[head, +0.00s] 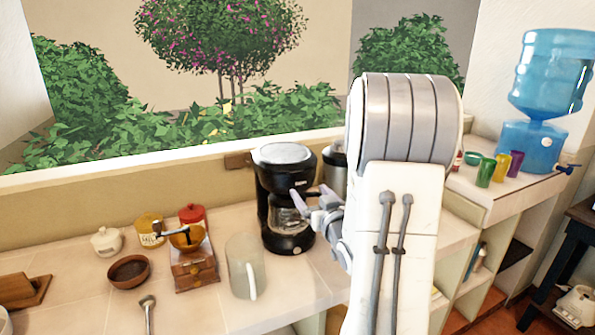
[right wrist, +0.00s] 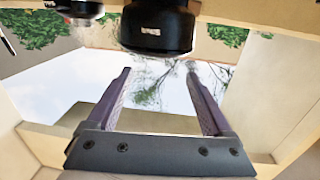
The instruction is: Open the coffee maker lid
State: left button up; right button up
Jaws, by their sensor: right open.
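The black coffee maker (head: 270,190) stands upright on the counter near the window wall. Its pale grey lid (head: 283,153) lies flat on top and looks closed. The glass carafe (head: 288,220) sits in its lower part. My right gripper (head: 311,194) is open, with its purple fingers in front of the coffee maker's right side, below lid height. I cannot tell whether it touches. In the right wrist view, the open gripper (right wrist: 159,75) has nothing between its fingers, and a black part of the coffee maker (right wrist: 157,28) shows beyond the tips. My left gripper is not in view.
A glass mug (head: 242,268) stands left of the coffee maker, near a wooden grinder (head: 192,265), a brown bowl (head: 129,270) and several jars. A metal canister (head: 335,167) is behind my right arm. Coloured cups and a water dispenser (head: 540,110) are at right.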

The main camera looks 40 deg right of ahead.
aim_at(297, 172)
jog(key=p+x, duration=0.1)
jog(key=x, duration=0.2)
jog(key=p+x, duration=0.1)
jog(key=x, duration=0.2)
jog(key=p+x, duration=0.1)
jog(key=x, duration=0.2)
jog(key=shift+w+d+r+p, duration=0.1)
jog(key=shift+d+r+p, duration=0.2)
jog(key=shift+r+p, duration=0.1)
jog(key=shift+w+d, duration=0.2)
jog(key=shift+w, duration=0.25)
jog(key=shift+f, duration=0.1)
jog(key=shift+c, duration=0.3)
grip_shut()
